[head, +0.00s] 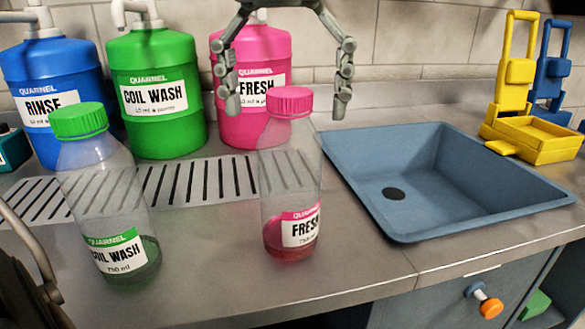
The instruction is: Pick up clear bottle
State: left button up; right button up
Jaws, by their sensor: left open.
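Two clear bottles stand upright on the counter. The clear bottle with a pink cap (291,180) has a "FRESH" label and a little pink liquid at the bottom. The clear bottle with a green cap (104,190) has a "COIL WASH" label and a little green liquid. My left gripper (287,108) is open at the top centre, fingers pointing down. Its fingertips appear on either side of the pink cap, apart from it; their depth relative to the bottle is hard to tell. My right gripper is not in view.
Blue "RINSE" (60,85), green "COIL WASH" (154,75) and pink "FRESH" (263,65) jugs stand behind. A slotted drain strip (190,182) runs behind the bottles.

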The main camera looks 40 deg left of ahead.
aim_at(290, 161)
pick_arm(q)
jog(key=shift+a+f, duration=0.1)
jog(key=shift+a, duration=0.05)
jog(key=shift+f, duration=0.4)
jog(key=f, duration=0.6)
jog(key=shift+w+d+f, duration=0.25)
jog(key=shift+w, duration=0.05)
jog(key=c, duration=1.4)
